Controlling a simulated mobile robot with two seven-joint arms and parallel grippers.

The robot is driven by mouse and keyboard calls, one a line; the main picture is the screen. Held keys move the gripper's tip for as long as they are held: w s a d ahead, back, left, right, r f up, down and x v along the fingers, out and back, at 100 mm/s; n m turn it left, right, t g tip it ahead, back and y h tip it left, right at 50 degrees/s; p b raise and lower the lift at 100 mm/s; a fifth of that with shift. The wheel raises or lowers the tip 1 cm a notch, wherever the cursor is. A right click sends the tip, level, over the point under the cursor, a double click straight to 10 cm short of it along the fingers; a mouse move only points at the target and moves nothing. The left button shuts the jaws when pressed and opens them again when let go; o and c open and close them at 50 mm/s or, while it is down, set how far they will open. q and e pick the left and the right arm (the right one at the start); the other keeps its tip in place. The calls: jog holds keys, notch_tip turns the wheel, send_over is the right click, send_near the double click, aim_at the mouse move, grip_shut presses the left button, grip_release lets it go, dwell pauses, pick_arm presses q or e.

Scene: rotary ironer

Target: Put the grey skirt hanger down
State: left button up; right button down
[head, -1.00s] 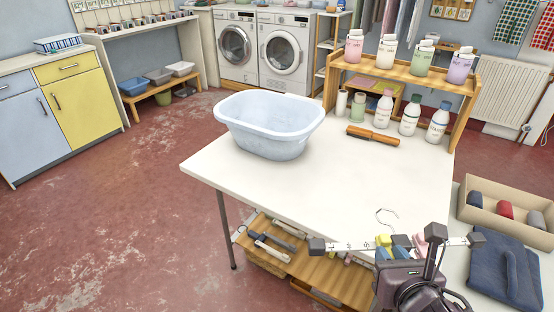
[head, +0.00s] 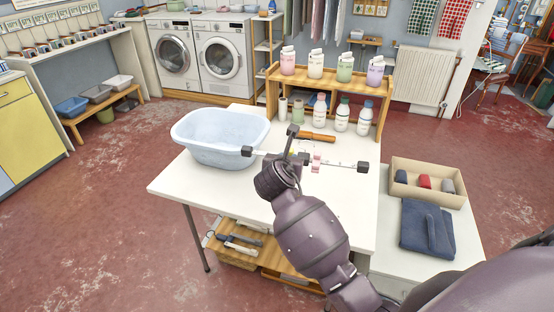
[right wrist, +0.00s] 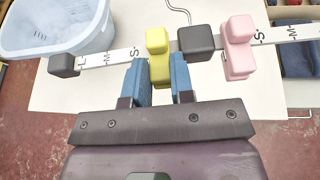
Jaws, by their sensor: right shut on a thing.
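The grey skirt hanger shows in the head view as a pale bar (head: 340,166) with dark end blocks, held across the white table (head: 172,186). In the right wrist view its bar (right wrist: 107,59) carries size letters, a yellow piece, a dark middle block and a pink piece, with a wire hook above. My right gripper (right wrist: 159,78) is shut on the hanger, its blue fingers either side of the yellow piece. In the head view the gripper (head: 292,160) is partly hidden by its own wrist. The gap between hanger and tabletop is unclear. My left gripper is out of view.
A pale blue basin (head: 220,138) stands close to the hanger's left end. An orange-handled brush (head: 317,137) and several bottles stand behind, by a wooden shelf (head: 386,98). A cardboard box (head: 428,190) and folded navy cloth (head: 427,228) are at right. The front-left tabletop is clear.

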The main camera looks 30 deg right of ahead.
jog(key=shift+w+d+f+m+g+h+p, duration=0.15)
jog(key=shift+d+f+m+g+h+p, duration=0.25)
jog(key=shift+p, duration=0.3)
jog(key=shift+f, duration=0.5)
notch_tip(320, 180, down, 15)
jog(key=b, duration=0.4)
jog(key=shift+r, duration=0.15)
jog(key=shift+f+b, duration=0.75)
jog(key=shift+f, duration=1.8)
jog(key=shift+r, duration=0.15)
jog(key=c, duration=1.4)
grip_release()
jog(key=shift+f, duration=0.2)
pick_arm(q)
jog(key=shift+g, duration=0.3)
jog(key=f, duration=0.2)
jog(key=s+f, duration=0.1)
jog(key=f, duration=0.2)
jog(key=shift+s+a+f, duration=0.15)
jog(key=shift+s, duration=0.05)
pick_arm(e)
jog(key=o, duration=0.4)
